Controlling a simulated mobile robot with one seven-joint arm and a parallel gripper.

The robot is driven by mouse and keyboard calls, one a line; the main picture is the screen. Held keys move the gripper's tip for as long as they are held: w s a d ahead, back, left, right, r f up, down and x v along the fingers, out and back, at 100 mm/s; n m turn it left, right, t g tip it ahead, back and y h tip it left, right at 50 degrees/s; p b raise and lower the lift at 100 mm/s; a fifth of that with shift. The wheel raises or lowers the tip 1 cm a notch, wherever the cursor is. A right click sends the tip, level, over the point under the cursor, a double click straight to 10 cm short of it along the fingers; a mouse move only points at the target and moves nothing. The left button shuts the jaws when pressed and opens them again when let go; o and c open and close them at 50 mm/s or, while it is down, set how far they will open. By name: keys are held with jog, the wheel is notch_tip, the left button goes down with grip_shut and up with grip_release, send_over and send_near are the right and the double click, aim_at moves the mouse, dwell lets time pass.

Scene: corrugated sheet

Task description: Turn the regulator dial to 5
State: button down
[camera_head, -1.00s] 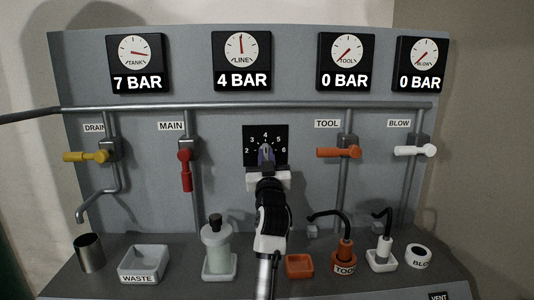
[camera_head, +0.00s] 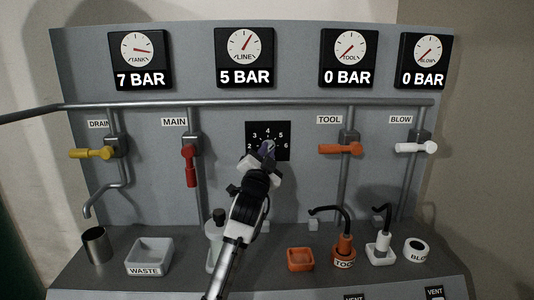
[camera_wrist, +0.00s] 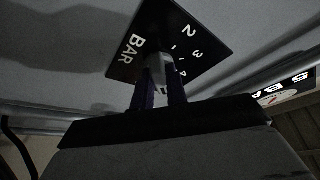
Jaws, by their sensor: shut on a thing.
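The regulator dial (camera_head: 265,149) is a small purple-grey knob on a black square plate (camera_head: 281,131) marked with white numbers. My gripper (camera_head: 264,157) is shut on the dial, tilted up and to the right from below. The fingers cover part of the knob, and its pointer is hard to make out. The LINE gauge (camera_head: 244,56) reads 5 BAR. In the wrist view the two dark fingers (camera_wrist: 158,92) are around the grey knob (camera_wrist: 157,72), in front of the black plate (camera_wrist: 178,38).
The TANK gauge (camera_head: 142,61) reads 7 BAR; TOOL (camera_head: 348,59) and BLOW (camera_head: 423,60) read 0 BAR. Yellow drain (camera_head: 90,153), red main (camera_head: 190,166), orange tool (camera_head: 340,149) and white blow (camera_head: 415,148) handles flank the plate. Cups and trays stand on the shelf below.

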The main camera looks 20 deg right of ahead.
jog(key=shift+m, duration=0.4)
jog(key=c, duration=1.4)
grip_release()
jog(key=r+b+v, duration=0.1)
jog(key=b+v, duration=0.1)
jog(key=v, duration=0.6)
jog(key=a+r+b+v, duration=0.1)
jog(key=r+b+v, duration=0.1)
jog(key=v, duration=0.6)
jog(key=shift+s+r+b, duration=0.2)
jog(key=shift+s+b, duration=0.3)
jog(key=shift+b, duration=0.2)
jog(key=shift+a, duration=0.1)
